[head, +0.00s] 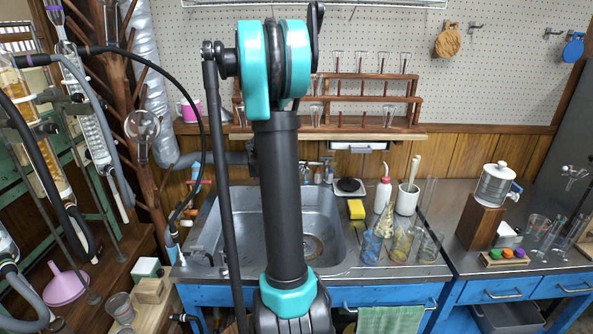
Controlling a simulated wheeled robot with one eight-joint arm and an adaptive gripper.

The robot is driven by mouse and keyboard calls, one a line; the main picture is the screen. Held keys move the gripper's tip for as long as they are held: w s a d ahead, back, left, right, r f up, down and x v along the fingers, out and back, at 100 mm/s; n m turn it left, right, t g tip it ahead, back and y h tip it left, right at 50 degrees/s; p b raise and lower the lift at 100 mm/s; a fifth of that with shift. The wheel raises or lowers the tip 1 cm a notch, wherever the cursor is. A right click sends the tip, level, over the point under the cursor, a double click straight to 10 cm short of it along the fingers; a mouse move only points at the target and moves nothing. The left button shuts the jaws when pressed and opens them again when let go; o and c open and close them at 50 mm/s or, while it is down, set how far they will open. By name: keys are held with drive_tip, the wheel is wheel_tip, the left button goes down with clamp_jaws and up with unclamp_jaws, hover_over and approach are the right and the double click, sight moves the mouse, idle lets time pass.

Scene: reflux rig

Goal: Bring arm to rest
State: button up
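My own arm rises through the middle of the head view, black with teal joint covers. Its long black link stands upright in front of the sink, with a large joint at the top and another at the bottom edge. My gripper does not show in this view, so I cannot see whether it is open or shut, or holds anything.
The steel sink (334,232) lies behind the arm. Bottles and beakers, a white crock (407,200) and a yellow sponge (356,209) stand right of it. A wooden glassware rack (345,116) is behind. Reflux glassware and a pink funnel (66,285) are at left.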

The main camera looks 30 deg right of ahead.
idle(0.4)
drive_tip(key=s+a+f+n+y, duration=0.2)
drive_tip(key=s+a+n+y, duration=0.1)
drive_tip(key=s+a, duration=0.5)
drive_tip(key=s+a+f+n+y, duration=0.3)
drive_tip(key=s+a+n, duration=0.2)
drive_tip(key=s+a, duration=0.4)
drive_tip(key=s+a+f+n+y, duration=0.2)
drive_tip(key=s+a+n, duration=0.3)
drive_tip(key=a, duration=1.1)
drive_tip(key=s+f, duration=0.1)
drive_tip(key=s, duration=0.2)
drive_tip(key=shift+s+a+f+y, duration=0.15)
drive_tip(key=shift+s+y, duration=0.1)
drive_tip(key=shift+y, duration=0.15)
